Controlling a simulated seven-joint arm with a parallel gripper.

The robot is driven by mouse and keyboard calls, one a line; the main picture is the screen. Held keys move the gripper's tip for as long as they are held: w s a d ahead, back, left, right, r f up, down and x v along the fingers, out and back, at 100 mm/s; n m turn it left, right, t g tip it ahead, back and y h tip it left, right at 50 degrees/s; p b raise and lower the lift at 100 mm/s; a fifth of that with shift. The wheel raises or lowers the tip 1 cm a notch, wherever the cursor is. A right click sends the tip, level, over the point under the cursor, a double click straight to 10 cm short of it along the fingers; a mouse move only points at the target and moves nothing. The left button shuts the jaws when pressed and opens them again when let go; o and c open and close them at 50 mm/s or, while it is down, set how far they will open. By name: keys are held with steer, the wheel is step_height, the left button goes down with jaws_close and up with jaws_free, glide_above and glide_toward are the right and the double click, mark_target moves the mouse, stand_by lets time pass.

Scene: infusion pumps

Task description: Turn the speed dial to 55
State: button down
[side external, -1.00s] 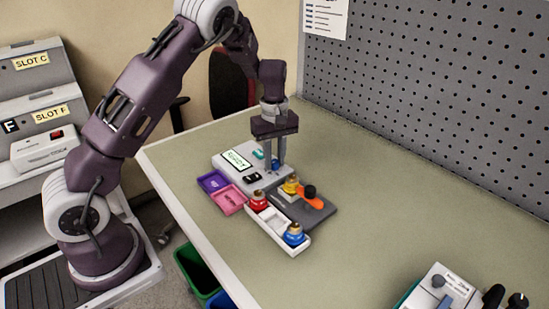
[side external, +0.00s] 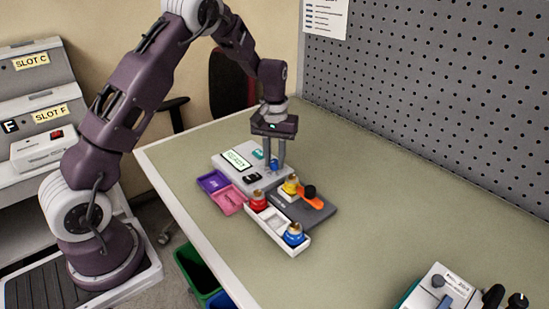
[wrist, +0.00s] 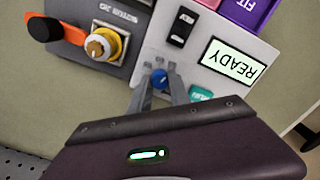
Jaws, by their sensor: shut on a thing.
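The white pump unit (side external: 222,163) stands on the table with a lit screen (wrist: 232,60) reading READY. A small blue dial (wrist: 160,78) sits on its panel, beside a teal button (wrist: 201,94). My gripper (wrist: 160,86) points down over the unit, with one finger on each side of the blue dial, shut on it. In the side view my gripper (side external: 275,168) is at the unit's right part and its fingers partly cover the dial. The dial's scale and pointer cannot be read.
A black rocker switch (wrist: 180,27) is on the same panel. A grey plate (side external: 311,212) with a brass-and-yellow fitting (wrist: 103,45) and an orange lever (side external: 311,200) lies close by. Purple (side external: 211,181) and pink (side external: 229,201) trays and a white tray (side external: 272,228) stand in front.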

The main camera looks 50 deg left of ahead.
stand_by(0.3)
steer(key=c, duration=1.2)
jaws_free()
steer(key=shift+r, duration=0.15)
